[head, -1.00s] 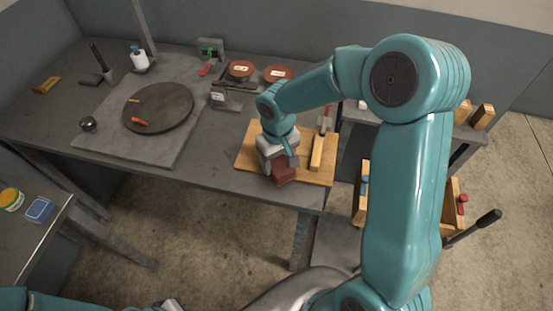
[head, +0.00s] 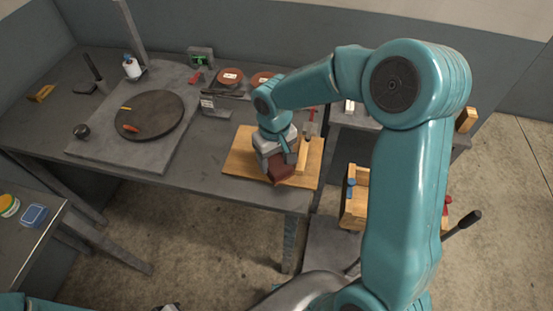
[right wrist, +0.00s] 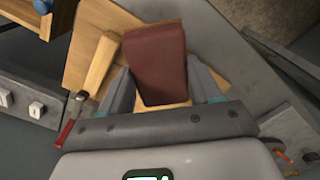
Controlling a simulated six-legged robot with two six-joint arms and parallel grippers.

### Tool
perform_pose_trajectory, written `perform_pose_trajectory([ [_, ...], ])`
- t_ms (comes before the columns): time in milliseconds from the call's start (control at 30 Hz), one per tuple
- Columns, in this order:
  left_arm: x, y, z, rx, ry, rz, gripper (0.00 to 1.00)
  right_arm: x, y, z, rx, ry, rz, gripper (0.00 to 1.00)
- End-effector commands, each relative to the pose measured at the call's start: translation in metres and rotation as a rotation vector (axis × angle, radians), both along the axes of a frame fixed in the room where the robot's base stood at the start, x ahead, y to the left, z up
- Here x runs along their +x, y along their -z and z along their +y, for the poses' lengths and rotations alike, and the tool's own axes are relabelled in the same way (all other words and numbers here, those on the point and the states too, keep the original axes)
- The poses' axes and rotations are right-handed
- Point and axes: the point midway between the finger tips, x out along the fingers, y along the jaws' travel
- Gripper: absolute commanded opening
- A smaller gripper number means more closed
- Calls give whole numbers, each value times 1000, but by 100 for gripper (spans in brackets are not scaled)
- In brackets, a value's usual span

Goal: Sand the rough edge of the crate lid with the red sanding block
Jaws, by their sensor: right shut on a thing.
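The wooden crate lid (head: 240,160) lies flat at the right front part of the workbench. My right gripper (head: 277,160) is over the lid's front edge, shut on the red sanding block (head: 286,173). The dark red block also shows between the fingers in the right wrist view (right wrist: 155,62). The block is at the lid's front edge; whether it touches the edge is hard to tell. The lid's edge under the block is hidden. A grey bit of my left gripper (head: 168,307) shows at the bottom of the head view, its fingers out of sight.
A wooden strip (head: 303,155) lies on the lid's right side beside a red-handled clamp or tool (head: 309,128). A dark round turntable (head: 150,117) stands on the left of the workbench (head: 205,165). A wooden box (head: 355,213) stands to the right, below bench height.

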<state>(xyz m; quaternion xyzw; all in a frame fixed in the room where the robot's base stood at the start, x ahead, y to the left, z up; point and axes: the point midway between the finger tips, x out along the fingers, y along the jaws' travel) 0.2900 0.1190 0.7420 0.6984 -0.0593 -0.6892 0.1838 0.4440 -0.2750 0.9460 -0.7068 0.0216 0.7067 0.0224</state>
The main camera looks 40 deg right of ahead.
Motion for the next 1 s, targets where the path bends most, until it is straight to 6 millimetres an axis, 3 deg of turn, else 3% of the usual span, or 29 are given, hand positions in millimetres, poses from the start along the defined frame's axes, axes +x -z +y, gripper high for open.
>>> perform_pose_trajectory([
  [400, 0, -29, 0, 0, 0, 0, 0, 0, -40, -2, 0, 0, -1, 35],
  [1000, 0, -30, 0, 0, 0, 0, 0, 0, -42, -2, 0, 0, -1, 35],
])
